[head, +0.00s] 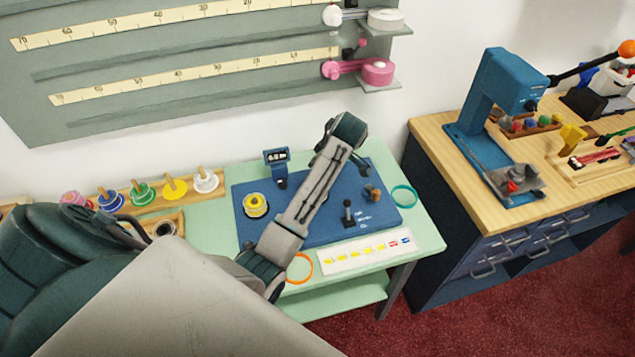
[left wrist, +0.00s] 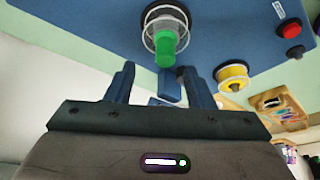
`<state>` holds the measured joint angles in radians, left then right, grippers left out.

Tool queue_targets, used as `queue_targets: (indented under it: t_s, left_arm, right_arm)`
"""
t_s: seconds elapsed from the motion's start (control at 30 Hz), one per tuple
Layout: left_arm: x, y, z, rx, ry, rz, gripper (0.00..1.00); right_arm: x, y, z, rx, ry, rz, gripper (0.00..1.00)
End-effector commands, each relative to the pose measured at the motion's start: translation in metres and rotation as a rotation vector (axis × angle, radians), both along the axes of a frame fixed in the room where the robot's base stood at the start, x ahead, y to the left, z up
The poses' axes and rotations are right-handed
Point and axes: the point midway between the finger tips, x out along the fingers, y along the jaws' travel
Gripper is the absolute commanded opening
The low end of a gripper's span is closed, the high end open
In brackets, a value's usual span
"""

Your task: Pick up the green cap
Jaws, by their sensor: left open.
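The green cap (left wrist: 165,47) shows in the left wrist view. It sits at a clear, round, wire-rimmed holder (left wrist: 165,18) on the blue panel (left wrist: 225,25). In the head view I cannot see the cap; my arm covers the middle of the panel (head: 330,228). My left gripper (left wrist: 156,70) is open in the left wrist view, with nothing held between its fingers. The gripper's fingers are hidden in the head view. My right gripper is in neither view.
On the panel are a yellow spool (head: 255,205), a small display (head: 277,160) and a black lever (head: 348,211). A teal ring (head: 404,196) and an orange ring (head: 299,268) lie near it. A wooden bench (head: 460,170) with a blue press (head: 495,90) stands at right.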

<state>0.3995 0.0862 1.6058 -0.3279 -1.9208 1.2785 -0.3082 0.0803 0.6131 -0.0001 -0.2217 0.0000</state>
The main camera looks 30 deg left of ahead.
Motion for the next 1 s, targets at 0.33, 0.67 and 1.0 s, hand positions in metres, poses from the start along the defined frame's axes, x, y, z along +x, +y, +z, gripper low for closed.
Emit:
queue_targets:
  t_s: [0.33,0.67,1.0]
  left_arm:
    - [-0.002,0.013,-0.042,0.0,0.003,0.0,0.48]
    - [-0.001,0.014,-0.046,0.0,0.0,0.0,0.37]
    - [-0.001,0.014,-0.046,0.0,0.0,0.0,0.0]
  right_arm:
    - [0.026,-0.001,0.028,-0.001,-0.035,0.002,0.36]
    - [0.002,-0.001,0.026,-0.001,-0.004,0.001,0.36]
    - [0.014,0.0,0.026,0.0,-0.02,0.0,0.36]
